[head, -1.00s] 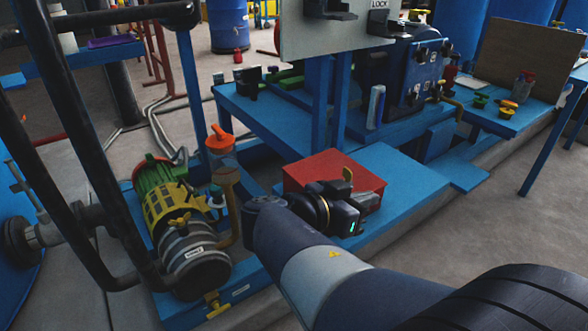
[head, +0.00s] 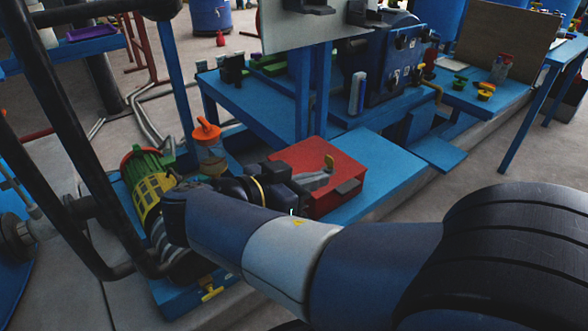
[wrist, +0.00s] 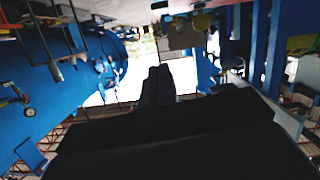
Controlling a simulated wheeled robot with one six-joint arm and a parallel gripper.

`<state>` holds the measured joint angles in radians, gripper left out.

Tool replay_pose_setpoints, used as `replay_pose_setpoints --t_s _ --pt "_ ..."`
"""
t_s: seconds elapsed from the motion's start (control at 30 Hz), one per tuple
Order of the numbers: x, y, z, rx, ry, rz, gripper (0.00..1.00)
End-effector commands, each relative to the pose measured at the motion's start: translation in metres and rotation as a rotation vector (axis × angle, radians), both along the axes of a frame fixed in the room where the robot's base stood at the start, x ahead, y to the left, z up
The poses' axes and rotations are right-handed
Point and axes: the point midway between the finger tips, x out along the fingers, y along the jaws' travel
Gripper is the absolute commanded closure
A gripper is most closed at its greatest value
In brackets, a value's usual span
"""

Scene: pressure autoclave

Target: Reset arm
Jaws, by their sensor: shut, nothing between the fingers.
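My gripper (head: 318,181) is in front of the red box (head: 312,156) in the head view, at the end of my arm, which reaches in from the lower right. Its fingers point right and hide part of the box's front; whether they touch it I cannot tell. In the wrist view my gripper's dark fingers (wrist: 157,86) are together with nothing seen between them. The view behind them is tilted and partly overexposed.
A green and yellow motor (head: 150,185) and an orange-topped jar (head: 208,150) stand left of my gripper. Black pipes (head: 65,120) rise at the left. A blue bench (head: 262,108) with a grey panel (head: 305,28) and a blue autoclave (head: 395,75) stand behind. Open floor (head: 440,185) lies right.

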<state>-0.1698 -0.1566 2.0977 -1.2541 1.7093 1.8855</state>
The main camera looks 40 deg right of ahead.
Motion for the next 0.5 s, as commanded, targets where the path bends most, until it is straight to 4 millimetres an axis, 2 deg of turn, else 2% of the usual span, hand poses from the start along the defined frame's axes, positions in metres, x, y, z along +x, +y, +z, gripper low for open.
replay_pose_setpoints --t_s 0.2,0.5 --pt "0.0004 0.0097 0.0026 0.0 0.0 0.001 1.0" --pt "0.0002 0.0104 0.0026 0.0 0.0 0.0 1.0"
